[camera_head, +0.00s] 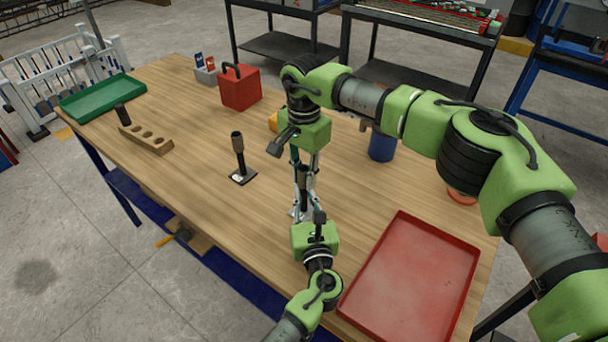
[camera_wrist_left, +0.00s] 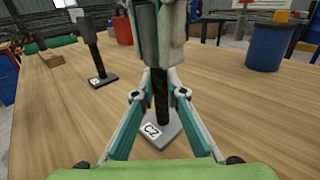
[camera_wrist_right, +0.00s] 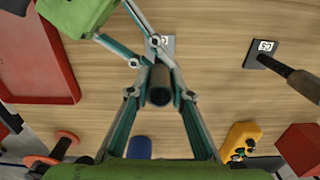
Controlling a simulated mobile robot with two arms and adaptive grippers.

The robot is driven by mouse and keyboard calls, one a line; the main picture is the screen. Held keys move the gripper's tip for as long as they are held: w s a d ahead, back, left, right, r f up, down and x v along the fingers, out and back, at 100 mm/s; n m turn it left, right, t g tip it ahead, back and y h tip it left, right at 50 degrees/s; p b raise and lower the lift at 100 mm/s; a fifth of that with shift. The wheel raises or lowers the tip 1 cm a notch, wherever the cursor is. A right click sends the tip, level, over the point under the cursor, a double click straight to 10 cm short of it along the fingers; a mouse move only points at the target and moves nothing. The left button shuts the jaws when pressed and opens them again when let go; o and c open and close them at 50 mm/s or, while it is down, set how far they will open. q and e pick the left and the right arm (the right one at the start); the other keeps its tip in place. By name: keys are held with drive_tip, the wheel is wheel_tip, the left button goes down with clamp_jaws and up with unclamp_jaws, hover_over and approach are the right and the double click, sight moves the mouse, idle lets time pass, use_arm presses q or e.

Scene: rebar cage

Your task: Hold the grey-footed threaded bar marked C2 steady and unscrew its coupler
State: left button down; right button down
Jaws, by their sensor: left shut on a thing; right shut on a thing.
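The threaded bar marked C2 (camera_wrist_left: 161,101) stands upright on its grey foot (camera_wrist_left: 157,139), whose label shows in the left wrist view. My left gripper (camera_head: 303,198) is shut on the bar above the foot, coming in from the front. My right gripper (camera_head: 306,163) points down from above and is shut on the dark coupler (camera_wrist_right: 160,86) at the bar's top. The right wrist view looks down on the coupler's round open end. In the head view the fingers partly hide the bar and coupler.
A second bar with a dark coupler (camera_head: 238,148) stands to the left. A red tray (camera_head: 408,285) lies at the front right. A wooden block with holes (camera_head: 148,139), a green tray (camera_head: 102,97), a red box (camera_head: 240,88) and a blue container (camera_head: 382,148) are further off. Bare table lies to the left.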

drive_tip(key=c, duration=1.8)
unclamp_jaws()
drive_tip(key=shift+r, duration=0.1)
